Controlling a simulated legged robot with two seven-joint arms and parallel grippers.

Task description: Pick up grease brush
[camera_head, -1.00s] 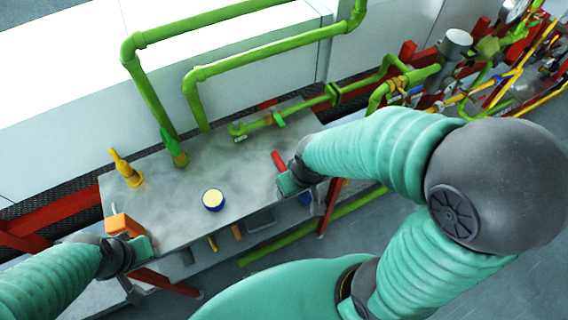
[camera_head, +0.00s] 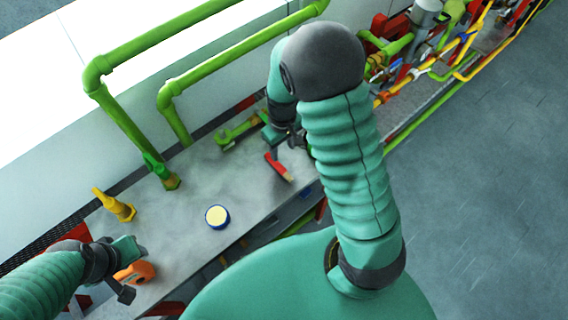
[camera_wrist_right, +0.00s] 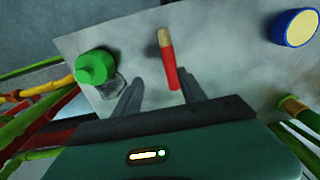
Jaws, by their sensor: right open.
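The likely grease brush, a red handle with a tan end (camera_wrist_right: 169,62), lies on the grey metal table. It also shows in the head view as the red brush (camera_head: 276,166). My right gripper (camera_wrist_right: 160,86) is open and empty above the table. In the wrist view the handle's lower end shows between its two fingers, apparently below them. In the head view my right gripper (camera_head: 290,139) is partly hidden by my arm. My left gripper (camera_head: 130,270) is beside an orange item (camera_head: 137,272); whether it touches it is unclear.
A green-capped jar (camera_wrist_right: 97,66) is near the brush. Green pipes (camera_head: 125,122) rise at the back edge. Piping continues to the right.

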